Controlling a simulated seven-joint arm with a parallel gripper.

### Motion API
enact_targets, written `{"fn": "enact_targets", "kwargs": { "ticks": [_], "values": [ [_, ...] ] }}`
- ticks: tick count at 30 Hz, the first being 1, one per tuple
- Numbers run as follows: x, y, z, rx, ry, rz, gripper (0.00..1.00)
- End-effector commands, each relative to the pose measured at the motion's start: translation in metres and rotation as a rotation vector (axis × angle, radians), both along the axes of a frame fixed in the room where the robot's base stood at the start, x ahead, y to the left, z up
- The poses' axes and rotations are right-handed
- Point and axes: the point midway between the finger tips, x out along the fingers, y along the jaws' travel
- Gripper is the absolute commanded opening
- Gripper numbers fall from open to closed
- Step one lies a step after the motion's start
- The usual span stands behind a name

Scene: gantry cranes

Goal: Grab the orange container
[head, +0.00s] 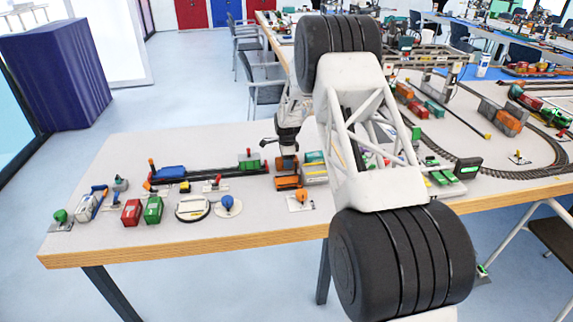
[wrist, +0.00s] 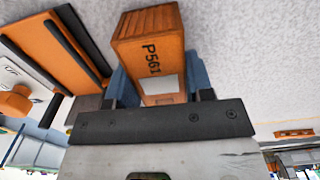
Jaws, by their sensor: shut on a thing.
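The orange container (wrist: 149,52), marked P561, sits between the two blue-grey fingers of my gripper (wrist: 158,75) in the wrist view. The fingers are shut on its sides. In the head view my gripper (head: 287,148) points down over the middle of the near table, with the small orange-brown container (head: 286,163) at its tips. I cannot tell whether the container touches what is under it. A larger orange block (wrist: 62,48) shows at the left in the wrist view.
Grey and teal containers (head: 314,170) stand close on the right. A dark rail (head: 215,174) with blue and green blocks lies to the left. Red (head: 131,212) and green (head: 153,209) containers stand at the front left. My arm hides part of the right side. The table's front edge (head: 190,246) is clear.

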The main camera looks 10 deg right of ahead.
Motion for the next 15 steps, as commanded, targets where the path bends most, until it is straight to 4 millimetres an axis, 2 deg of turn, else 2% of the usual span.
{"fn": "enact_targets", "kwargs": {
  "ticks": [8, 15],
  "values": [
    [0.0, 0.0, 0.003, 0.0, -0.001, 0.0, 0.27],
    [0.0, 0.0, 0.016, 0.0, 0.0, 0.0, 0.27]
  ]
}}
